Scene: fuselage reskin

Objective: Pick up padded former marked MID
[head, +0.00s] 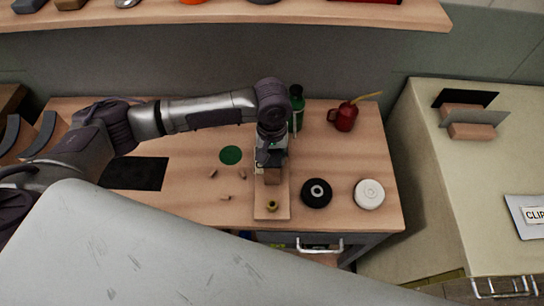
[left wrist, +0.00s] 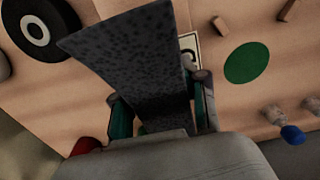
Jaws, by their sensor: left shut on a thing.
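My left gripper (head: 271,158) is above the wooden bench, over a light wooden board (head: 272,195). In the left wrist view the gripper (left wrist: 162,108) is shut on a dark, speckled padded former (left wrist: 130,60), with one finger on each side. In the head view only a small brown part of the former (head: 273,176) shows below the gripper. A white label (left wrist: 188,46) with a black mark is partly hidden behind the former; I cannot read it. Two more dark-faced curved formers (head: 44,136) stand at the far left. My right gripper is not in view.
A black roll (head: 316,193) and a white roll (head: 369,194) lie right of the board. A green bottle (head: 297,105) and red oil can (head: 345,116) stand behind. A green disc (head: 231,155), small wooden pieces and a black mat (head: 138,173) lie left.

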